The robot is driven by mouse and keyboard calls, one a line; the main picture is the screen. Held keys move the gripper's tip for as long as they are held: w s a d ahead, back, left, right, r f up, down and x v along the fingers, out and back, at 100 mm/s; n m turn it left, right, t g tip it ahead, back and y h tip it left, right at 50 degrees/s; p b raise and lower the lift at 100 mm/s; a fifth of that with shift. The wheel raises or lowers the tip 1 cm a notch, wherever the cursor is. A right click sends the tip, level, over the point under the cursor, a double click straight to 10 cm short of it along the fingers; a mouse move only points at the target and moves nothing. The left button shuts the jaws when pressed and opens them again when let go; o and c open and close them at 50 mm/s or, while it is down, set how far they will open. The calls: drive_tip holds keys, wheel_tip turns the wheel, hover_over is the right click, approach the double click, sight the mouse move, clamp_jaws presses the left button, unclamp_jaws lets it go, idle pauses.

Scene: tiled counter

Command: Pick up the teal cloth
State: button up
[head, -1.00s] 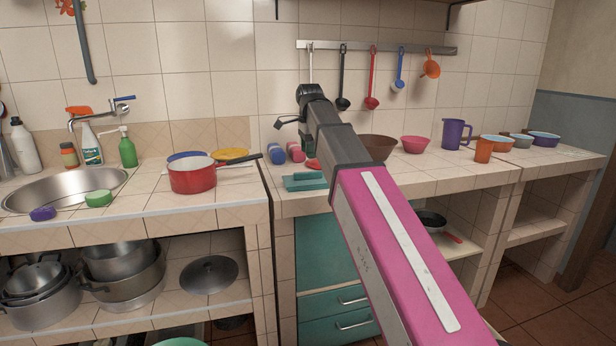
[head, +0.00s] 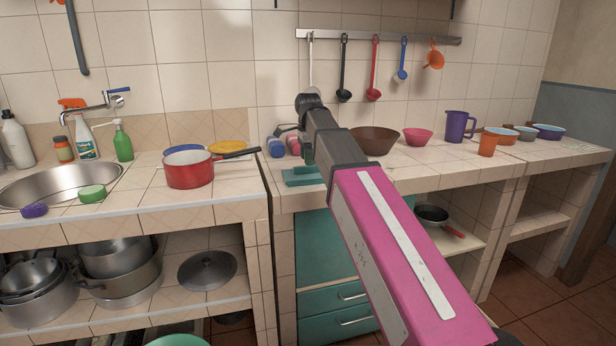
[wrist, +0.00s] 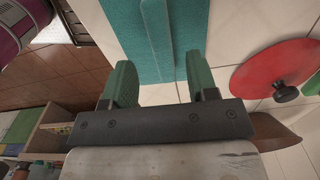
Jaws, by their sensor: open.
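The teal cloth (head: 304,177) lies on the front part of the middle counter, partly hidden behind my arm in the head view. In the wrist view the teal cloth (wrist: 170,40) fills the top middle, with a raised fold or strip along its length. My gripper (wrist: 161,80) shows two green fingers spread apart, with the cloth's near end between and beyond them. Nothing is held. In the head view my gripper (head: 306,152) is mostly hidden by the arm and sits close over the cloth. I cannot tell whether the fingers touch it.
A red lid (wrist: 278,78) with a dark knob lies right of the cloth in the wrist view. A red pot (head: 188,170) stands left, a brown bowl (head: 374,142) right. Blue and pink rolls (head: 277,147) lie behind the cloth. The counter's front edge is close.

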drive_tip(key=shift+w+f, duration=0.15)
drive_tip(key=shift+f, duration=1.8)
clamp_jaws()
drive_tip(key=shift+r, duration=0.1)
wheel_tip(320, 180, up, 9)
drive_tip(key=shift+r, duration=0.45)
drive_tip(key=c, duration=0.9)
unclamp_jaws()
